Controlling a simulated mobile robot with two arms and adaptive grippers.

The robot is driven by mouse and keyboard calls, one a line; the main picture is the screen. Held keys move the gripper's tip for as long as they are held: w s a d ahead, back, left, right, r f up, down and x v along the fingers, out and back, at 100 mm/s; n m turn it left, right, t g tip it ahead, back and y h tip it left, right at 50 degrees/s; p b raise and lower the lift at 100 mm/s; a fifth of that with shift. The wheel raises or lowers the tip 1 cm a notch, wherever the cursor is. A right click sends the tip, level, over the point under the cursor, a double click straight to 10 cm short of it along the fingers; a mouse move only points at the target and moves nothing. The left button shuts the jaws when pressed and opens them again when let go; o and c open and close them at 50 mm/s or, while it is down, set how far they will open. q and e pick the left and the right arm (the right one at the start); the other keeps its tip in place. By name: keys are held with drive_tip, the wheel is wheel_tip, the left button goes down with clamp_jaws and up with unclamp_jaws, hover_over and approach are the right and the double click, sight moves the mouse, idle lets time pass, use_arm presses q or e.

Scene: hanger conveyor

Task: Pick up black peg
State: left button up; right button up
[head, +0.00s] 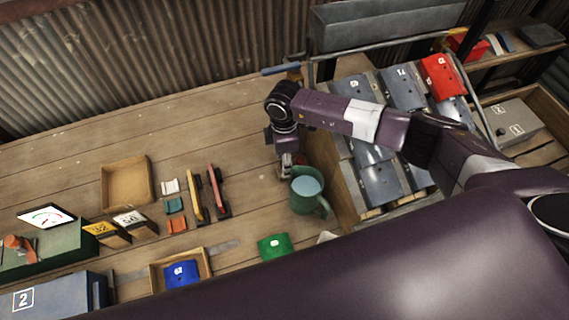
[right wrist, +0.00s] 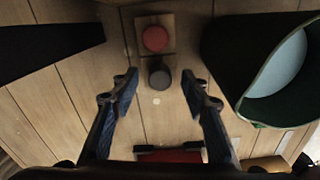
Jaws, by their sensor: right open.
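The black peg (right wrist: 160,76) shows in the right wrist view as a dark round top on a wooden surface. My right gripper (right wrist: 160,88) is open, with one finger on each side of the peg and a gap on both sides. In the head view my right gripper (head: 287,172) points down just left of the green mug (head: 307,193); I cannot make out the peg there. My left gripper is not in view.
A red round piece (right wrist: 155,39) on a wooden block stands beside the peg. The mug (right wrist: 270,80) is close on the right in the wrist view.

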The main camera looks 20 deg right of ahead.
drive_tip(key=c, duration=1.1)
drive_tip(key=shift+r, duration=0.1)
